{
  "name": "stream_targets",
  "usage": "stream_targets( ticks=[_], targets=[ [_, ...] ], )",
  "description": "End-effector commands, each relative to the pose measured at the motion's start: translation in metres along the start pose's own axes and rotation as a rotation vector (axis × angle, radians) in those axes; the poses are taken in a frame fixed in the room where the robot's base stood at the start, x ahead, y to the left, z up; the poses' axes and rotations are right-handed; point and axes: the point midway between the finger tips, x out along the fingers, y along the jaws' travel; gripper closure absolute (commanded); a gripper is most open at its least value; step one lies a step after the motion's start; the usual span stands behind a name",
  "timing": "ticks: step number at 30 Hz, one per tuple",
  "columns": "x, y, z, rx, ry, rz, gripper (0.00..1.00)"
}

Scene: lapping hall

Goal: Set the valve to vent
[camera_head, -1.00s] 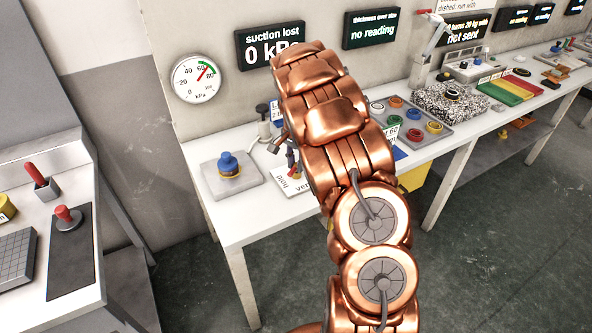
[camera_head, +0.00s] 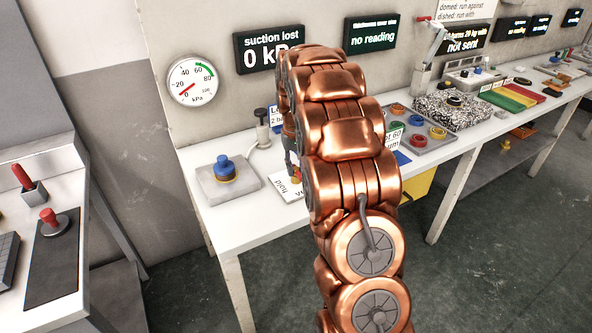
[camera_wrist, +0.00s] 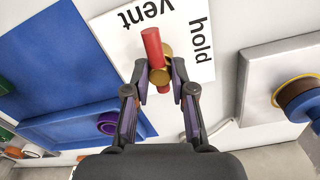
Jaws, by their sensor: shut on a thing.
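The valve has a red lever (camera_wrist: 152,48) on a brass hub (camera_wrist: 160,76) and stands on a white card with the words "vent" and "hold" (camera_wrist: 198,62). In the wrist view the lever's long end points up, nearer "vent" than "hold". My gripper (camera_wrist: 162,82) is shut on the valve, with a finger on each side of the hub. In the head view my arm hides most of the valve and card (camera_head: 287,186). The round gauge (camera_head: 194,82) on the wall has its red needle near 0. The display (camera_head: 268,49) reads "suction lost, 0 kPa".
A grey plate with a blue knob (camera_head: 222,168) is left of the card on the white bench. A blue tray (camera_wrist: 60,70) is on the card's other side. A grey tray of coloured rings (camera_head: 418,142) and a speckled block (camera_head: 447,111) stand farther right.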

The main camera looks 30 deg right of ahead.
Motion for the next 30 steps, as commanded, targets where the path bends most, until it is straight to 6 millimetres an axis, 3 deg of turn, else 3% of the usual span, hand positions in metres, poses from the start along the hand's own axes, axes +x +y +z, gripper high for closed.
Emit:
stream_targets(
  ticks=[10,25,26,30],
  targets=[
    [-0.0007,0.0003,-0.0005,-0.123,0.004,0.000,1.00],
    [-0.0013,0.0008,-0.0004,-0.140,0.005,0.001,1.00],
    [-0.0013,0.0008,-0.0004,-0.140,0.005,0.001,0.75],
    [-0.0010,0.0006,-0.0003,-0.139,0.004,0.001,0.60]
  ],
)
